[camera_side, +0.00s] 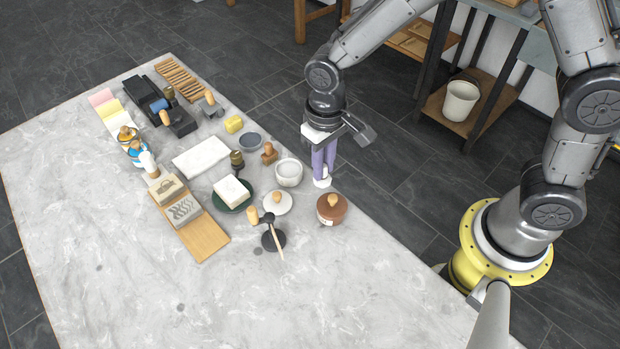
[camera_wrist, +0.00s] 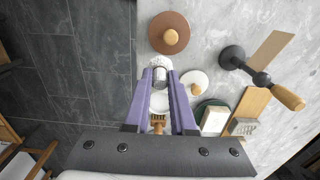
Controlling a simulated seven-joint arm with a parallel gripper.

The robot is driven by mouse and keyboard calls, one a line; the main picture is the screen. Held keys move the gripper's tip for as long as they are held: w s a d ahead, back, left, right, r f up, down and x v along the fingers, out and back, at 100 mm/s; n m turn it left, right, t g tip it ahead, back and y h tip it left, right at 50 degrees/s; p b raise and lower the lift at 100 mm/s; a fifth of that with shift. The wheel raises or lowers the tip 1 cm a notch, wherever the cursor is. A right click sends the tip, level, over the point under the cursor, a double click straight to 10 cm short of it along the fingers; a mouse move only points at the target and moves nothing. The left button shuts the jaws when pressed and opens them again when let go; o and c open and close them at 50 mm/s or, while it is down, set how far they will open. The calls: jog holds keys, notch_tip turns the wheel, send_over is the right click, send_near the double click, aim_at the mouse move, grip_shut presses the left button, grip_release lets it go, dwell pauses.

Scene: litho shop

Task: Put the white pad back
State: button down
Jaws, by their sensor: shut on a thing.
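My gripper (camera_side: 323,176), with two purple fingers, points down near the table's right edge. It is shut on a small white piece (camera_side: 322,183), which looks like the white pad. In the wrist view the gripper (camera_wrist: 161,75) holds it between the fingertips; a grey metal part and a fluffy white end (camera_wrist: 160,62) show. The fingers hide part of it. I cannot tell whether it touches the table. A white block (camera_side: 232,189) sits on a green dish (camera_side: 249,204), left of my gripper.
A white bowl (camera_side: 289,173), a white knobbed lid (camera_side: 277,204) and a brown lidded pot (camera_side: 332,209) stand close by. A black stand with a wooden-handled tool (camera_side: 272,240) is nearer the front. The table's (camera_side: 330,290) front is clear.

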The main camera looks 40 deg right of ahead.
jog(key=w+f, duration=0.1)
jog(key=w+a+f, duration=0.1)
jog(key=f, duration=0.1)
jog(key=shift+w+a+f, duration=0.1)
jog(key=shift+w+f, duration=0.15)
jog(key=shift+w, duration=0.05)
jog(key=shift+f, duration=1.45)
jog(key=shift+f, duration=0.15)
jog(key=c, duration=0.8)
grip_release()
jog(key=shift+o, duration=0.2)
